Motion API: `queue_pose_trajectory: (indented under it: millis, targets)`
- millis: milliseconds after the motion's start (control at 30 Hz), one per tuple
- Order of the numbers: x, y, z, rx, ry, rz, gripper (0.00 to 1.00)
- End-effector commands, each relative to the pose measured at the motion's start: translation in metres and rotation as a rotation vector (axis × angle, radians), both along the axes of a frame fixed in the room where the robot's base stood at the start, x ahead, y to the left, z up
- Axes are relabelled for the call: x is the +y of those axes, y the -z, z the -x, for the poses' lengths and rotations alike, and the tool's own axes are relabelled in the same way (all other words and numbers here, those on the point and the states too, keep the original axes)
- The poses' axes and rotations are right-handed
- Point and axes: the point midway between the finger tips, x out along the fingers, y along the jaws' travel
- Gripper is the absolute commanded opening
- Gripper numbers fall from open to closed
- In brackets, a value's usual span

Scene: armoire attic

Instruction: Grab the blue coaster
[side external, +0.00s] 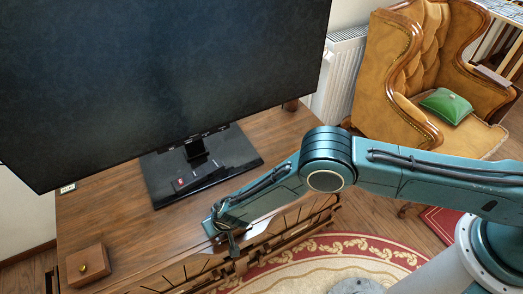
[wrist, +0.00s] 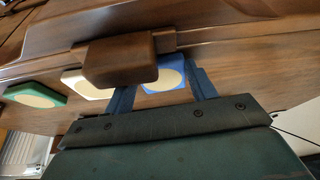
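The blue coaster (wrist: 164,76) has a pale round centre and lies on brown wood in the wrist view. Its left part is partly covered by a brown wooden block. My gripper (wrist: 166,86) is open, with one finger on each side of the coaster in the picture. I cannot tell whether a finger touches it. In the side view my gripper (side external: 230,243) is low at the front edge of the wooden cabinet (side external: 110,207). The blue coaster cannot be made out there.
A white coaster (wrist: 90,84) and a green coaster (wrist: 36,94) lie to the left. The brown block (wrist: 120,60) juts out close to my fingers. A monitor (side external: 170,80) stands on the cabinet, with a small wooden box (side external: 88,265) at front left.

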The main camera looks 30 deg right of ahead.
Motion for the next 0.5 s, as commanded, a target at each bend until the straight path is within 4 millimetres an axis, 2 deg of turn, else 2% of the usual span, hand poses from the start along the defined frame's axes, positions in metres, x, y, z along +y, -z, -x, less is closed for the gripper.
queue_pose_trajectory:
  millis: [500]
  targets:
    - [0.0005,-0.0062,-0.0005,-0.001,0.000,-0.001,0.33]
